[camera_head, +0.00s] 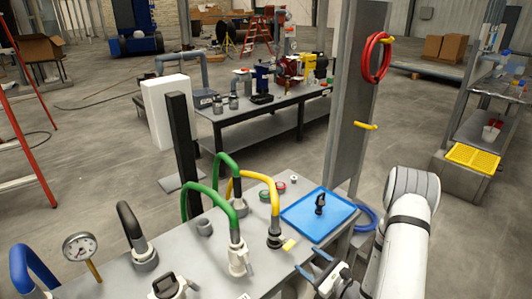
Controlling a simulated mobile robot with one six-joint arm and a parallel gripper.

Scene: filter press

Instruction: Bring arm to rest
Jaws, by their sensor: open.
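My arm (403,235) rises at the lower right in white and grey. My gripper (322,271) is at its lower left end, open, with blue-tipped dark fingers. It is near the front right edge of the grey bench (205,265), and nothing shows between its fingers. A blue tray (303,222) with a small black fitting (320,203) lies on the bench just beyond the gripper. Part of the gripper is cut off by the bottom of the picture.
Green (188,203), yellow (262,178), black (128,222) and blue (32,265) hoses stand on the bench, with a gauge (78,246). A grey post (352,100) holding a red hose coil (376,57) stands behind the tray. A yellow crate (473,159) is at right.

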